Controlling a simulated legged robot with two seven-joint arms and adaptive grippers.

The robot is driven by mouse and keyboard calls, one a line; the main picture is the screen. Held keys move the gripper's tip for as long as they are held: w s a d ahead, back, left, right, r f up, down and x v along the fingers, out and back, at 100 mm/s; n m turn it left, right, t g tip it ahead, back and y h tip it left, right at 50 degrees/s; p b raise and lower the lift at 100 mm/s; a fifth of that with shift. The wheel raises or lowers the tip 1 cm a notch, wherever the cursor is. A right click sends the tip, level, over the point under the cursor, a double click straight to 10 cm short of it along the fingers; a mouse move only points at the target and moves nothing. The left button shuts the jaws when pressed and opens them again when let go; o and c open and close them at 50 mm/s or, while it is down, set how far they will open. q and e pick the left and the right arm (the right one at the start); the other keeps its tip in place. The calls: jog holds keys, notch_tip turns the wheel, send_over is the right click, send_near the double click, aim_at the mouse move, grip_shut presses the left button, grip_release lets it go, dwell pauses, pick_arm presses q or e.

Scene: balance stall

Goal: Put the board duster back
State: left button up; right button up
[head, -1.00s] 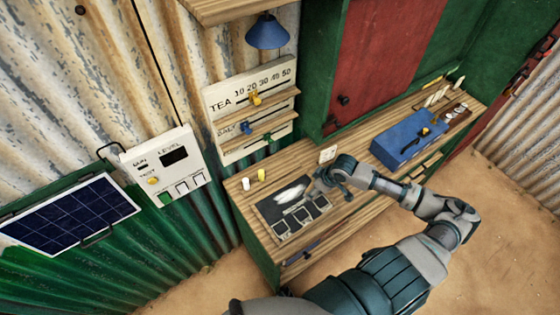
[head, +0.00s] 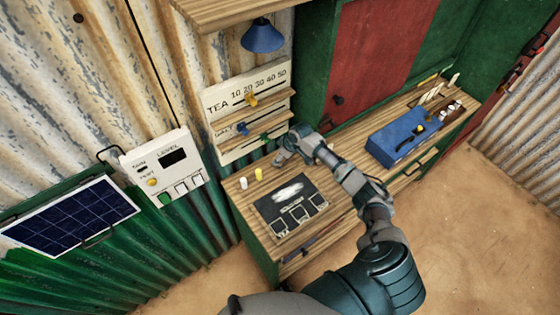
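I cannot clearly make out the board duster in the head view; the gripper or arm may hide it. A dark slate board (head: 268,211) with a white chalk smear lies on the wooden counter. My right gripper (head: 283,160) is at the back of the counter, beyond the slate and just below the price board (head: 222,103). Its fingers are small and partly hidden, so I cannot tell whether they are open or hold anything. My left gripper is not in view.
A white chalk piece (head: 243,183) and a yellow one (head: 258,174) stand left of the gripper. A blue box (head: 395,142) sits on the counter (head: 345,208) to the right. A blue lamp (head: 263,36) hangs above. The price board's pegs are close to the gripper.

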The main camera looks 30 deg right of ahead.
aim_at(283, 161)
jog(key=f, duration=0.3)
jog(key=shift+s+d+f, duration=0.15)
jog(key=shift+d+f, duration=0.2)
jog(key=shift+d, duration=0.05)
jog(key=shift+w+f+p, duration=0.2)
jog(key=shift+p, duration=0.15)
jog(key=shift+c, duration=0.5)
jog(key=shift+a+f, duration=0.1)
jog(key=shift+a, duration=0.2)
jog(key=o, duration=0.9)
jog(key=shift+a, duration=0.1)
jog(key=shift+c, duration=0.2)
jog(key=o, duration=0.5)
jog(key=shift+f, duration=0.1)
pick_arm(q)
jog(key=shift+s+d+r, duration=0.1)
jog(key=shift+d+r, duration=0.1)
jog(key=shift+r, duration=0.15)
pick_arm(e)
jog(key=shift+w, duration=0.1)
